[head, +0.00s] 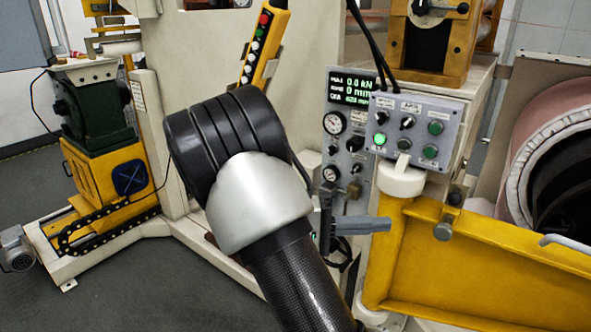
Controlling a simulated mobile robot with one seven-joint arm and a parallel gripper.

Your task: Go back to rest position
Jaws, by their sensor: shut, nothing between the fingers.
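My arm fills the middle of the head view, with a black ribbed joint, a silver shell and a dark tube running down to the bottom edge. What looks like my gripper (384,224) shows as grey parts just right of the arm, pointing right. It is shut and holds nothing. Part of it is hidden behind the arm. It appears in front of the lower machine panel, beside the yellow arm; its distance from them is hard to tell.
A control box (411,131) with a lit green button stands at right, above a yellow swing arm (475,262). A gauge panel (345,150) is behind it. A yellow pendant (264,45) hangs above my arm. A pink roll (548,135) is far right. Grey floor (140,285) is clear at lower left.

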